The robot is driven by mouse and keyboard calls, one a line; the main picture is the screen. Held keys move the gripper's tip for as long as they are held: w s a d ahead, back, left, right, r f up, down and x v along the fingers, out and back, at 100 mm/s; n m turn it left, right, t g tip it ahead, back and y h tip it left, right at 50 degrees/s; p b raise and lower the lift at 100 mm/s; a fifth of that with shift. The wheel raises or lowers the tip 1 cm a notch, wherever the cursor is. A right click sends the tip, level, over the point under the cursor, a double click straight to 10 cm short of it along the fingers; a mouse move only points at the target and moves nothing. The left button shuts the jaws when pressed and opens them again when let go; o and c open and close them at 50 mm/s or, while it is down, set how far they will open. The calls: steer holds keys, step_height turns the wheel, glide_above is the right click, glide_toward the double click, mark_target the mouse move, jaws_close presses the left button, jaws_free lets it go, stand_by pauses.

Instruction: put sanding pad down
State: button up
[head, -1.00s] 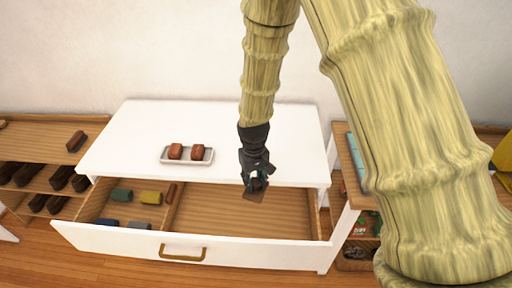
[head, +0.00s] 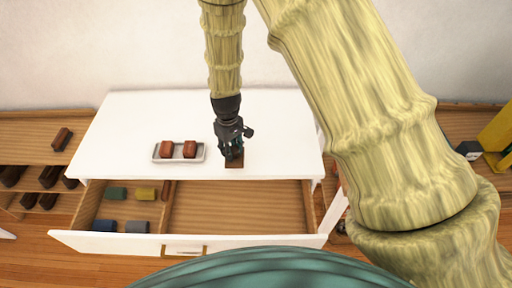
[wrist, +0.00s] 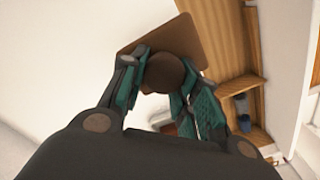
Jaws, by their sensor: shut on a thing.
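The sanding pad is a flat brown plate (head: 234,162) with a round brown knob, which shows in the wrist view (wrist: 165,72). My gripper (head: 232,150) is shut on the knob, one teal finger on each side. In the head view the pad is at the front part of the white dresser top (head: 270,125), right of the white tray and behind the open drawer. I cannot tell whether the pad touches the top. The fingers hide part of the pad.
A white tray (head: 157,153) with two reddish-brown blocks stands left of the gripper. The open drawer (head: 235,212) holds several coloured rolls or blocks in its left compartment; its right compartment is empty. The dresser top right of the gripper is clear.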

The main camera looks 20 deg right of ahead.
steer(key=d, duration=0.3)
steer(key=w+d+b, duration=0.1)
steer(key=d, duration=0.2)
steer(key=w+d+f, duration=0.1)
steer(key=d, duration=0.2)
steer(key=shift+w, duration=0.2)
steer(key=shift+f+b, duration=1.45)
steer(key=shift+f, duration=0.2)
steer(key=shift+f, duration=0.15)
steer(key=o, duration=0.9)
steer(key=shift+r+b, duration=2.3)
steer(key=shift+r, duration=3.85)
